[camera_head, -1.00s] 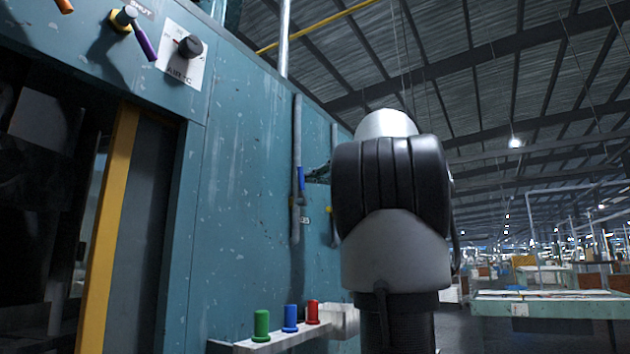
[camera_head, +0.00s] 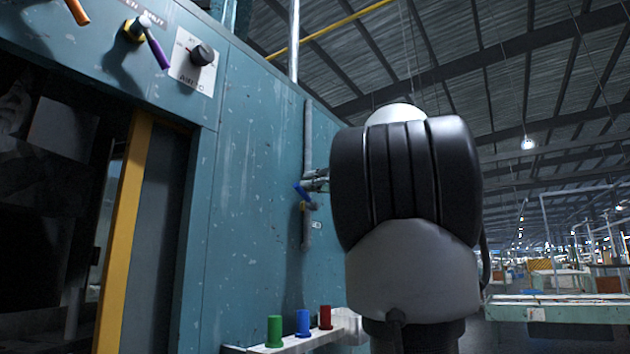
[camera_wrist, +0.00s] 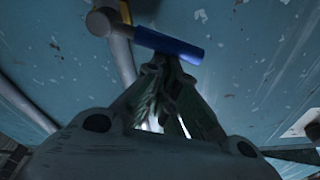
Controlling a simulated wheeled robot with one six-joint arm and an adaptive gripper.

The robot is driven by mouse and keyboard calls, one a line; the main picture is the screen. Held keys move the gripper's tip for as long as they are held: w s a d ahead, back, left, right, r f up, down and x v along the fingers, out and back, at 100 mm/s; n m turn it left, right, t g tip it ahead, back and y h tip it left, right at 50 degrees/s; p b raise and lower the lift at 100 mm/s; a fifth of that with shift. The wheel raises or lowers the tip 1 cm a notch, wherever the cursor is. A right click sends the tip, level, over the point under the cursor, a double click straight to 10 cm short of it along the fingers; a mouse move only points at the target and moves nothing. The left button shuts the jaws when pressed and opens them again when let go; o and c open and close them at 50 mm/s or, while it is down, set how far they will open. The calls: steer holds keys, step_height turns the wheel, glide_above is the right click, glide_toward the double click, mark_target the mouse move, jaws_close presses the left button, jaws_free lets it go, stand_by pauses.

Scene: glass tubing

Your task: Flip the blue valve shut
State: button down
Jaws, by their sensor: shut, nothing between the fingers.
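The blue valve handle (camera_head: 301,191) sits on a grey vertical pipe (camera_head: 308,135) on the teal wall. It slants across the pipe, its upper end out to the left. In the wrist view the blue handle (camera_wrist: 170,44) sticks out sideways from the pipe, right at my fingertips. My gripper (camera_head: 314,181) is shut and empty, beside the handle at the pipe. In the wrist view my gripper (camera_wrist: 166,63) has its fingertips together at the handle's edge; I cannot tell for sure whether they touch. My arm hides the wall to the right.
A black dial (camera_head: 202,55) and a purple lever (camera_head: 158,52) are high on the panel at the left. Green (camera_head: 274,331), blue (camera_head: 303,322) and red (camera_head: 325,317) pegs stand on a low ledge. Open floor and benches lie to the right.

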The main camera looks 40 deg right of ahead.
steer(key=n, duration=0.1)
steer(key=a+f+n, duration=0.1)
steer(key=n+y, duration=0.1)
steer(key=n, duration=0.1)
steer(key=shift+s+a+f, duration=0.25)
steer(key=shift+f, duration=0.1)
steer(key=shift+a+f, duration=0.15)
steer(key=shift+f, duration=0.25)
steer(key=r, duration=0.4)
steer(key=shift+w+a, duration=0.25)
steer(key=shift+w, duration=0.05)
steer(key=v, duration=1)
steer(key=shift+d, duration=0.15)
